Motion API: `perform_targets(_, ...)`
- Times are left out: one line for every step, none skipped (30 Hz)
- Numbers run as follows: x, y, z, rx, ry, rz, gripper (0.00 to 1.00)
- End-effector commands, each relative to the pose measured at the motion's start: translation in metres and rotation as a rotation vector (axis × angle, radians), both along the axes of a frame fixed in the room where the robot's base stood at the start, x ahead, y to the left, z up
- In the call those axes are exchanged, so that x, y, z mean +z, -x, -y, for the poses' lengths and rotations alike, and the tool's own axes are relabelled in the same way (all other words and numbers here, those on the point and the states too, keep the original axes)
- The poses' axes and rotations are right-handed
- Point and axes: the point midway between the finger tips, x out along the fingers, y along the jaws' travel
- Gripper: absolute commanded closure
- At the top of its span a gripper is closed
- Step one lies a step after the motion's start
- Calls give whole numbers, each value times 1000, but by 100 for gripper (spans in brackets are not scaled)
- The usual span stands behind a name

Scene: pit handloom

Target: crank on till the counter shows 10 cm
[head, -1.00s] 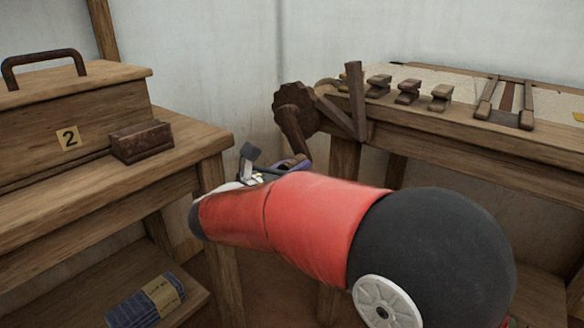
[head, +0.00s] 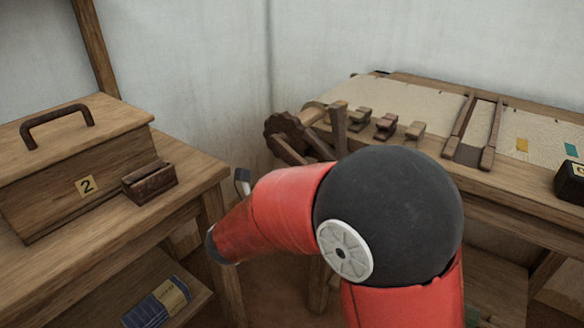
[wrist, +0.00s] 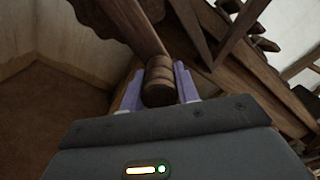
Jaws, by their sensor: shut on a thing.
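The crank's toothed wooden wheel (head: 279,128) sits at the left end of the loom's beam in the head view. Its crank arm (head: 288,151) slants down to the right, and its lower end is hidden behind my red arm. In the wrist view my gripper (wrist: 159,78), with purple fingers, is shut on the round brown crank knob (wrist: 159,86), one finger on each side. My gripper's fingers are hidden in the head view. A dark box with a yellow label (head: 571,182), possibly the counter, is cut off at the right edge; I cannot read a full value.
The loom table (head: 500,190) carries several small wooden blocks and two dark bars. At left a wooden chest (head: 50,190) labelled 2 and a small brown box (head: 149,181) stand on a table. A blue bundle (head: 160,303) lies on the shelf below.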

Motion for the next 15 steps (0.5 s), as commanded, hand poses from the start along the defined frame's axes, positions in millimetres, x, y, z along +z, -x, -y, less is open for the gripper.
perform_targets(10,1,2,0,34,-26,100)
perform_targets(12,2,2,0,56,-44,100)
perform_targets(15,3,3,0,86,-67,100)
perform_targets(17,4,4,-1,108,-83,100)
perform_targets(19,4,5,-1,130,-100,100)
perform_targets(22,5,5,-1,160,-124,100)
perform_targets(24,5,6,0,181,-140,100)
perform_targets(27,5,6,0,203,-157,100)
perform_targets(30,6,7,0,232,-179,100)
perform_targets(33,6,7,0,254,-196,100)
perform_targets(35,6,7,1,275,-214,100)
perform_targets(38,6,7,1,302,-235,100)
perform_targets(41,6,7,1,322,-250,100)
perform_targets(44,6,7,2,342,-265,100)
perform_targets(47,6,7,2,367,-285,100)
